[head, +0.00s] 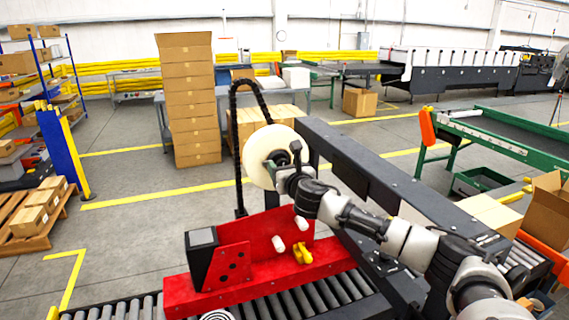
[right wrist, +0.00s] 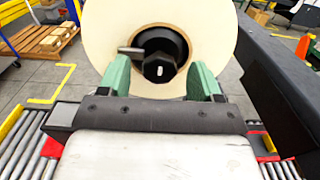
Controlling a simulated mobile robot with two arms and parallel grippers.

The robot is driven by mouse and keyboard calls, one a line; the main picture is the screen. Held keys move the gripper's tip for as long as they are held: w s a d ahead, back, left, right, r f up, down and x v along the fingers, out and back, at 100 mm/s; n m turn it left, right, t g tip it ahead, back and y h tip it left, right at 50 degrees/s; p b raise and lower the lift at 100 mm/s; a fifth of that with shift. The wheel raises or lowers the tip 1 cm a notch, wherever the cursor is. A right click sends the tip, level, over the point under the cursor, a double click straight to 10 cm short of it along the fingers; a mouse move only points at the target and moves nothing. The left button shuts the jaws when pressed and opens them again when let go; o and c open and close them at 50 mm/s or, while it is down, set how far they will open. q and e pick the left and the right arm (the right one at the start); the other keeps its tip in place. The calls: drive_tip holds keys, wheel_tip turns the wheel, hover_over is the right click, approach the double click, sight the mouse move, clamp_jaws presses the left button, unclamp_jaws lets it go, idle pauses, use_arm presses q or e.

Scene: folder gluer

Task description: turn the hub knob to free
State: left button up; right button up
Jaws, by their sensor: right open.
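The hub knob (right wrist: 160,68) is black with a small light mark on its face and a grey lever sticking out to the left. It sits in the middle of a cream roll (right wrist: 110,25), which also shows upright in the head view (head: 256,150). My right gripper (right wrist: 162,80) is open, with one green finger on each side of the knob's front. I cannot tell whether the fingers touch it. In the head view my right gripper (head: 284,168) is in front of the hub and hides part of it. My left gripper is not in view.
A red machine frame (head: 255,235) with white rollers (head: 278,244) and a yellow wing knob (head: 303,254) stands below the roll. A dark beam (head: 365,170) runs along the right. A black cable chain (head: 238,140) arches behind the roll. Open floor lies to the left.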

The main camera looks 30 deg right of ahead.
drive_tip(key=shift+w, duration=0.2)
drive_tip(key=c, duration=0.9)
